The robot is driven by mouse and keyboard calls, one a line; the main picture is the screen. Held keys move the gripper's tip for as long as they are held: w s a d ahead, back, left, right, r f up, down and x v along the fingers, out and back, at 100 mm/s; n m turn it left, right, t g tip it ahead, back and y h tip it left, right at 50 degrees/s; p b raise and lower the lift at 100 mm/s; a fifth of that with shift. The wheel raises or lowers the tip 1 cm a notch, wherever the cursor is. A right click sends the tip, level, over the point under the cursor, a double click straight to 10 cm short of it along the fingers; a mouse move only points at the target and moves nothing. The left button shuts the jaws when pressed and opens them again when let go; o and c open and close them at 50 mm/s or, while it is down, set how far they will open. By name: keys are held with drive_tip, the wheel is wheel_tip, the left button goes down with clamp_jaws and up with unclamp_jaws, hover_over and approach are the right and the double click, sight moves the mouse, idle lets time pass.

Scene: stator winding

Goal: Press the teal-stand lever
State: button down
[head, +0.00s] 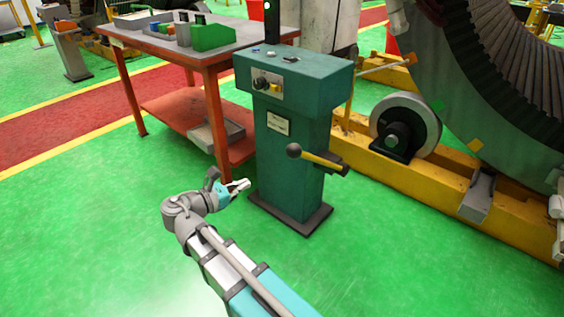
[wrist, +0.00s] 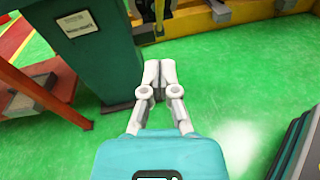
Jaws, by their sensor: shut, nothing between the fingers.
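The teal stand (head: 293,150) is upright on the green floor in the head view, with a dark base plate. Its lever (head: 317,160) sticks out of the stand's side: a yellow bar with a black ball knob at its left end and a dark bracket at its right. In the wrist view the stand (wrist: 100,50) is at the upper left, and part of the lever (wrist: 158,12) shows at the top edge. My gripper (head: 243,186) is left of the stand and below the lever, apart from both. In the wrist view my gripper (wrist: 157,68) is shut and empty.
An orange workbench (head: 206,68) with a green box (head: 211,37) stands left of the stand. A yellow rail (head: 430,190) with a grey wheel (head: 405,122) and a large stator (head: 485,70) is on the right. The green floor in front of the stand is clear.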

drive_tip(key=shift+w+d, duration=0.1)
drive_tip(key=shift+d, duration=0.05)
drive_tip(key=r+p+x, duration=0.1)
drive_tip(key=r+x, duration=0.1)
drive_tip(key=x, duration=1)
drive_tip(key=shift+w+d+r, duration=0.2)
drive_tip(key=shift+d+r, duration=0.1)
drive_tip(key=shift+d, duration=0.1)
idle(0.4)
drive_tip(key=shift+r+p, duration=0.1)
drive_tip(key=shift+p, duration=0.2)
